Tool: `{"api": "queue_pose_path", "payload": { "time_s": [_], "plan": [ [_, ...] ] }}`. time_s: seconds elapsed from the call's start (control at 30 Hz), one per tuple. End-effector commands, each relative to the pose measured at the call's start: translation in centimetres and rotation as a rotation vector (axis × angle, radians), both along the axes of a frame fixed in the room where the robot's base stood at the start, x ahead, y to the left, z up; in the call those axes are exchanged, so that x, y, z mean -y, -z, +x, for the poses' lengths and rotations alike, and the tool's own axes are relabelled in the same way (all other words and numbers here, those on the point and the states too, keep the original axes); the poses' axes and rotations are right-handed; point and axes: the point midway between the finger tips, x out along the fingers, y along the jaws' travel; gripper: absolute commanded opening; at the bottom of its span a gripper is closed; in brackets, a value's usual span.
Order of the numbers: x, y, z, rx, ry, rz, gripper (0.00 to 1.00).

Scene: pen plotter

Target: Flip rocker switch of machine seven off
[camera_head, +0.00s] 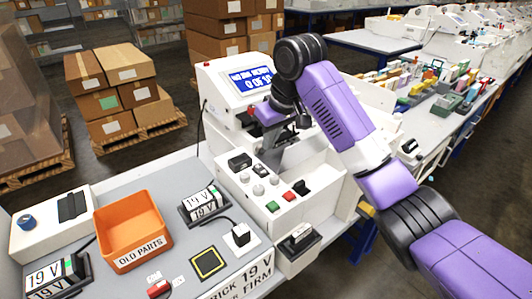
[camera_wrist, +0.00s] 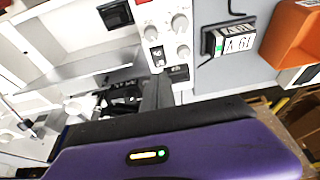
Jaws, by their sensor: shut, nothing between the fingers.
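The white machine (camera_head: 318,195) with a blue lit screen (camera_head: 250,79) stands at the middle of the head view; its number cannot be read. Its sloped panel carries grey knobs, a green button (camera_head: 272,206), a red button (camera_head: 289,196) and black fittings. In the wrist view a small black rocker switch with white marks (camera_wrist: 157,57) sits beside the knobs (camera_wrist: 183,52). My gripper (camera_wrist: 160,84) is shut and empty, its fingertips just short of that switch in the picture. Contact cannot be told. The switch's tilt is unclear.
A black block (camera_head: 240,162) sits on the panel near the gripper. An orange bin (camera_head: 134,228), labelled OLD PARTS, and a 19 V adapter (camera_head: 204,204) lie on the grey bench to the left. Stacked cartons (camera_head: 112,88) stand behind. More machines line the right.

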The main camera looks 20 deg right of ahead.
Motion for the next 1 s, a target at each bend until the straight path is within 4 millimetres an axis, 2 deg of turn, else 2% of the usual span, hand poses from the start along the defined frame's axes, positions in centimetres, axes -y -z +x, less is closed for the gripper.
{"api": "queue_pose_path", "payload": {
  "time_s": [0.13, 0.3, 0.7, 1.0],
  "plan": [
    [0.2, -2.2, -0.7, 0.003, -0.001, 0.000, 0.00],
    [0.4, -3.4, -1.2, 0.000, 0.000, 0.000, 0.00],
    [0.4, -3.8, -1.3, -0.001, -0.001, -0.001, 0.00],
    [-1.9, -5.1, -1.4, -0.018, -0.004, 0.051, 0.00]
  ]
}}
